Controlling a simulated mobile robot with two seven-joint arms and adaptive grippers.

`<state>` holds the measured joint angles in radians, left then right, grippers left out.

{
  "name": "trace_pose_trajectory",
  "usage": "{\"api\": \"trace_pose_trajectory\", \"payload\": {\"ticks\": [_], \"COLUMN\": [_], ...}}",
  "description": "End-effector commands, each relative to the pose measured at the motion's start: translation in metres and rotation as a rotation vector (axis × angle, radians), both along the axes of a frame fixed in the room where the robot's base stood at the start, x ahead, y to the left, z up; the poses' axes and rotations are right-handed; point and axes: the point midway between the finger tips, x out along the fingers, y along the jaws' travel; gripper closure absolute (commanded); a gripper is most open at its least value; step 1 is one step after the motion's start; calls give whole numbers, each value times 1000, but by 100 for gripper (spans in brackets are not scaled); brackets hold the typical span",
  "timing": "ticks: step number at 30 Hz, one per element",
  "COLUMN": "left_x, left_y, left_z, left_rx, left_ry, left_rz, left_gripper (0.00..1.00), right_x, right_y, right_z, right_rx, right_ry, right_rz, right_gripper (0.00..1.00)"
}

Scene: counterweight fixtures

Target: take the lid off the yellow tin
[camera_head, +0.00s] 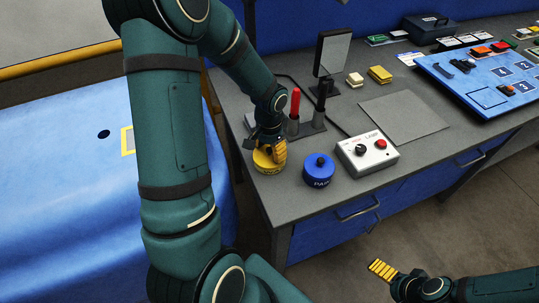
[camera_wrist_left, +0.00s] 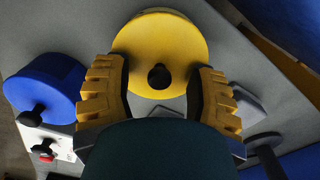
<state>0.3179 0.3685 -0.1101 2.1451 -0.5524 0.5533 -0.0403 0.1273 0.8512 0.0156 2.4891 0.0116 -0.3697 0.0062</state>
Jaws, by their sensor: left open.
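The yellow tin (camera_head: 265,166) stands near the left front corner of the grey bench. In the left wrist view its round yellow lid (camera_wrist_left: 160,40) has a dark knob (camera_wrist_left: 159,77) in the middle. My left gripper (camera_head: 272,152) is over the tin; in the left wrist view its two yellow fingers (camera_wrist_left: 160,95) are spread on either side of the knob, apart from it. The lid sits on the tin. The right gripper (camera_head: 384,270) is low at the lower right, over the floor and away from the bench; whether its fingers are apart does not show.
A blue tin (camera_head: 318,172) with a knob stands just right of the yellow one. A white switch box (camera_head: 367,155) is beside it. Behind stand red and black handles (camera_head: 294,112) in a holder and a small dark-framed screen (camera_head: 332,55). A grey mat (camera_head: 405,113) lies clear.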

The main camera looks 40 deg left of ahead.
Motion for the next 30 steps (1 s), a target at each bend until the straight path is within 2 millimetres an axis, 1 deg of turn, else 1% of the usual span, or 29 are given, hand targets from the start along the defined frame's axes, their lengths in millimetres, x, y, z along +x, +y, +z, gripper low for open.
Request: {"api": "trace_pose_trajectory", "payload": {"ticks": [2, 8, 9, 11, 12, 13, 14, 24, 26, 29, 30], "left_x": [0, 0, 0, 0, 0, 0, 0, 0, 1, 1, 1], "left_y": [0, 0, 0, 0, 0, 0, 0, 0, 0, 0, 0], "left_z": [-3, -3, -3, -3, -3, -3, -3, -1, 3, 15, 23], "left_rx": [0, 0, 0, 0, 0, 0, 0, 0, 1, 1, 2], "left_ry": [1, 0, 0, 0, 0, 0, 0, -1, -2, -4, -5], "left_rz": [0, 0, 0, 0, 0, 0, 0, 0, 0, 1, 0], "left_gripper": [43, 43, 51, 72, 86, 97, 100, 100, 100, 100, 100], "right_x": [0, 0, 0, 0, 0, 0, 0, 0, 0, 1, 1], "right_y": [0, 0, 0, 0, 0, 0, 0, 0, 0, 0, 0], "right_z": [0, 0, 0, 0, 0, 0, 0, 0, 1, 4, 5], "right_rx": [0, 0, 0, 0, 0, 0, 0, 0, 0, 0, 0], "right_ry": [1, 1, 1, 1, 1, 0, 0, 0, 0, -2, -2], "right_rz": [0, 0, 0, 0, 0, 0, 0, 0, 0, -2, -2], "right_gripper": [1, 1, 1, 1, 1, 1, 1, 1, 1, 1, 1]}}
